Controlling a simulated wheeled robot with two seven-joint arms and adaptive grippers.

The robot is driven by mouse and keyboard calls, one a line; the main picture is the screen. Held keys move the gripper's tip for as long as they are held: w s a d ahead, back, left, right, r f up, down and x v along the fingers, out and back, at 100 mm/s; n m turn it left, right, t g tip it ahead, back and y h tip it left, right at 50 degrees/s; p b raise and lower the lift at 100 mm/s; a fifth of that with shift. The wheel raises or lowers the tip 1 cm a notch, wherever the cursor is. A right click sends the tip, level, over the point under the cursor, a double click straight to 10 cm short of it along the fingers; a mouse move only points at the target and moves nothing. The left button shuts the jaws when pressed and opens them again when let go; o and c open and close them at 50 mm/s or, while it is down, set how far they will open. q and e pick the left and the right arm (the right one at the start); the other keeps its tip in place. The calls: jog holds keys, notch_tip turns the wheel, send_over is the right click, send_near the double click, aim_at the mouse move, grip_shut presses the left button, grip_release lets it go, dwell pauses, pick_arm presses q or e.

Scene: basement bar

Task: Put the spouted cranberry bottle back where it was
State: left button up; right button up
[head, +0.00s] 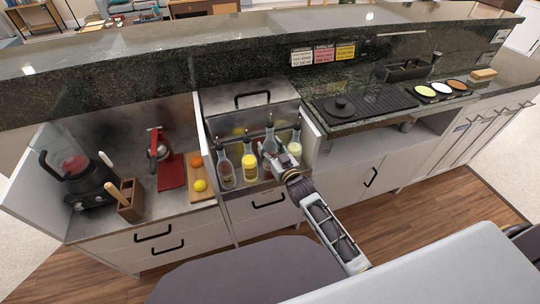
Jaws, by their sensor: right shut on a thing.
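My right gripper (280,158) reaches in from the lower right over the open bottle well (264,184) in the counter. It is shut on a dark-spouted bottle with reddish contents (268,145), which I take to be the cranberry bottle. This bottle is roughly upright, among the other bottles at the well. The gripper covers its lower part, so I cannot tell whether its base touches the well floor. My left gripper is not in view.
Close by stand a clear spouted bottle (226,173), a yellow bottle (249,168) and a pale yellow bottle (294,149). The well's metal lid (250,97) is behind them. A cutting board (203,186) with fruit lies left; a burner-like black plate (340,107) is right.

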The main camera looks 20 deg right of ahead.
jog(key=shift+f, duration=0.4)
jog(key=shift+f+b, duration=0.4)
jog(key=shift+f, duration=1.1)
jog(key=o, duration=1.1)
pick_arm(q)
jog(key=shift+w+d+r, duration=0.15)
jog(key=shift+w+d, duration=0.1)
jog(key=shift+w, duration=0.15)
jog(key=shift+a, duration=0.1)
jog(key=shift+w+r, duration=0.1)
